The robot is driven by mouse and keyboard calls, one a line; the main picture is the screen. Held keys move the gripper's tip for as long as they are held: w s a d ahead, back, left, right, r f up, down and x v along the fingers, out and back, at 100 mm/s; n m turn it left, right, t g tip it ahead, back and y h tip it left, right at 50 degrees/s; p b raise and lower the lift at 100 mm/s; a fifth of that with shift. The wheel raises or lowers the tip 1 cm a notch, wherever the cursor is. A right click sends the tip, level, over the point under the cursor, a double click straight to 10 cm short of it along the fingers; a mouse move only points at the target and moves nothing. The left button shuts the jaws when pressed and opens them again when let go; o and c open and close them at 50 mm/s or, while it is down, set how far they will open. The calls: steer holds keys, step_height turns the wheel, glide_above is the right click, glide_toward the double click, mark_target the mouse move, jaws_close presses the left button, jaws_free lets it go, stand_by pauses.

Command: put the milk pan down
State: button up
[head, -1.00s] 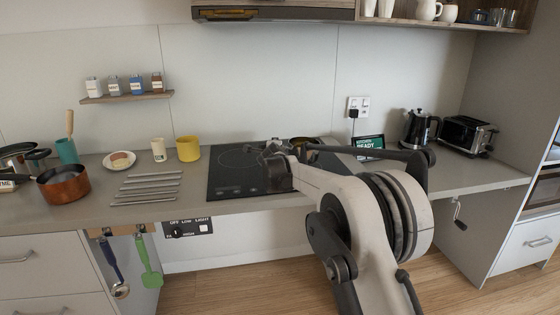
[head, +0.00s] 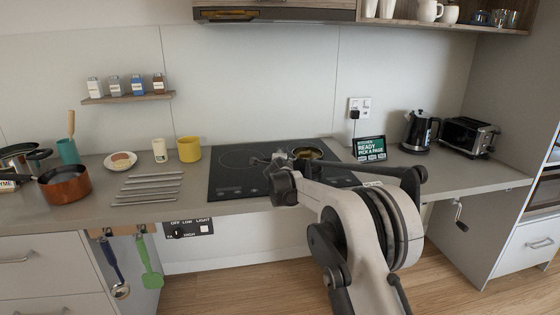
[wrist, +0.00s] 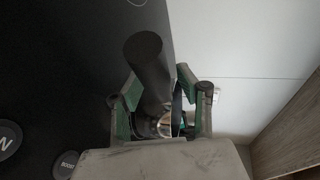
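The milk pan (head: 308,153) is at the back right of the black hob (head: 226,186), upright in the head view. I cannot tell whether its base touches the glass. In the wrist view its dark round handle (wrist: 146,70) runs between the two green-padded fingers of my gripper (wrist: 160,88), close to both pads. A bit of shiny metal shows past the handle, and the palm hides the rest. In the head view my gripper (head: 272,161) is left of the pan, partly hidden by my wrist.
A yellow mug (head: 189,149), a white cup (head: 159,150), a plate (head: 120,162) and metal rods (head: 148,187) are left of the hob. A copper pot (head: 64,186) stands farther left. A small screen (head: 370,149), kettle (head: 418,131) and toaster (head: 468,136) are right.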

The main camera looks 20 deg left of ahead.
steer(key=shift+s, duration=0.15)
steer(key=v, duration=1.1)
steer(key=shift+s, duration=0.3)
steer(key=shift+d+r, duration=0.15)
